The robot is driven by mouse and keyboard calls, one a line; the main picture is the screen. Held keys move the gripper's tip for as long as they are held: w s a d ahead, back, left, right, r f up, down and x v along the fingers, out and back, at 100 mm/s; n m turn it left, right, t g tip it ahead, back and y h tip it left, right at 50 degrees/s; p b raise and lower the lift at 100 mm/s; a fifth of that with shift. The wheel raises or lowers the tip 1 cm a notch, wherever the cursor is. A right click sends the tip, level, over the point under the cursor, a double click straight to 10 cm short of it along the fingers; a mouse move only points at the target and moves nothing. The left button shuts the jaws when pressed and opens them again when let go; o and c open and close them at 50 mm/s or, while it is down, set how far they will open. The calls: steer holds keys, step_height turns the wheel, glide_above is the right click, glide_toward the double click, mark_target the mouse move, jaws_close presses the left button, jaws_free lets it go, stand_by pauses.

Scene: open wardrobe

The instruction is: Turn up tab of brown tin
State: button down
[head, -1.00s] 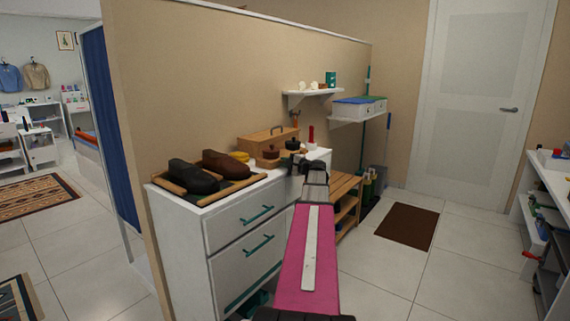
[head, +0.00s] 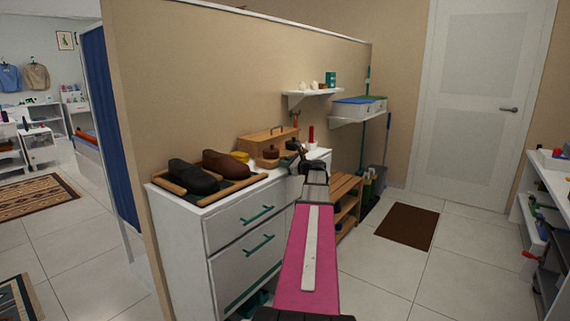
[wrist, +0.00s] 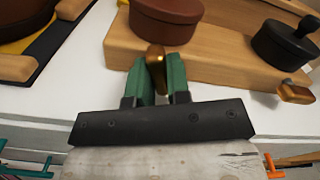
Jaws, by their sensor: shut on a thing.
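The brown tin (wrist: 166,18) is a round, reddish-brown tin on a light wooden board (wrist: 218,62). My gripper (wrist: 160,75) has green fingers, shut on this tab with one on either side. The tab stands tilted between them, and the fingers partly hide it. In the head view the tin (head: 270,153) is small, and my gripper (head: 299,156) is at the dresser top, its fingers hard to make out.
A tray with dark shoes (head: 195,178) and a yellow item (head: 240,156) are to the left. A wooden box (head: 268,141) stands behind. The dresser (head: 240,235) has teal handles.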

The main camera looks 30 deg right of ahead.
steer(key=shift+m, duration=2.2)
steer(key=shift+f, duration=0.1)
steer(key=c, duration=1.4)
jaws_free()
steer(key=shift+o, duration=0.2)
steer(key=shift+s, duration=0.15)
steer(key=v, duration=1)
steer(key=shift+s+d, duration=0.15)
steer(key=shift+s, duration=0.1)
